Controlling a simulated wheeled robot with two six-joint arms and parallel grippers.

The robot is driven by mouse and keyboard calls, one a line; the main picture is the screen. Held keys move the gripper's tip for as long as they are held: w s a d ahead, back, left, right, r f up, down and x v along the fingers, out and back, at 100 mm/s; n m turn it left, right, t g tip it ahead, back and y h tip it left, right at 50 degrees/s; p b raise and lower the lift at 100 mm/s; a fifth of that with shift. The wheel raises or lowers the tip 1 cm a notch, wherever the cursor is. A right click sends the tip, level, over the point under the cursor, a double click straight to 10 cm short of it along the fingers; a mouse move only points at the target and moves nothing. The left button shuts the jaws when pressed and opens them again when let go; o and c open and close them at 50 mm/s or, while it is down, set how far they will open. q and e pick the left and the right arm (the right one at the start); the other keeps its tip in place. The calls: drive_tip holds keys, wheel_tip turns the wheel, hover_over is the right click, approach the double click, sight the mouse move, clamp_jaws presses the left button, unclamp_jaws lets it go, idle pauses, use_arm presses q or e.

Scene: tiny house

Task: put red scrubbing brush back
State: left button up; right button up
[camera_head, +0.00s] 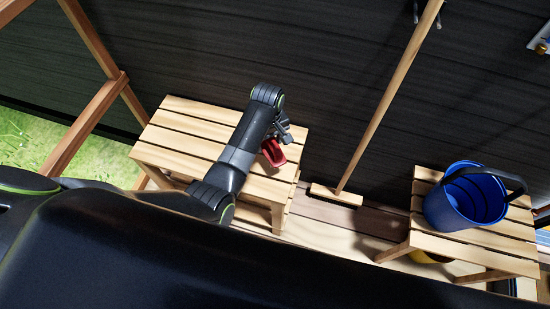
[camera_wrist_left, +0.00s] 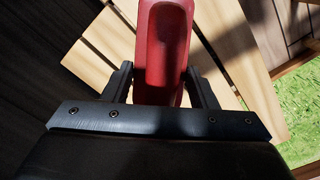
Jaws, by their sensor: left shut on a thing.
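The red scrubbing brush (camera_head: 273,152) is held by my left gripper (camera_head: 284,134) over the right part of the left slatted bench (camera_head: 180,138). In the left wrist view the red brush (camera_wrist_left: 165,45) sits between the two fingers of the left gripper (camera_wrist_left: 160,88), which is shut on it. Its underside is hidden, and I cannot tell whether it touches the bench. My right gripper is not in view.
A blue bucket (camera_head: 470,203) with a dark handle stands on the right slatted bench (camera_head: 430,241). A long-handled wooden broom (camera_head: 385,105) leans on the dark wall between the benches. Something yellow (camera_head: 425,257) is under the right bench. Wooden posts (camera_head: 82,125) stand at left by grass.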

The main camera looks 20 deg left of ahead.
sight(269, 152)
use_arm(q)
wheel_tip(269, 152, down, 2)
drive_tip(key=shift+f, duration=0.25)
wheel_tip(269, 152, down, 4)
drive_tip(key=shift+r+b, duration=0.15)
drive_tip(key=shift+b, duration=0.65)
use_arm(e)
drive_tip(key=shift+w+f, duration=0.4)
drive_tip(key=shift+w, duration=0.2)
use_arm(q)
drive_tip(key=o, duration=0.9)
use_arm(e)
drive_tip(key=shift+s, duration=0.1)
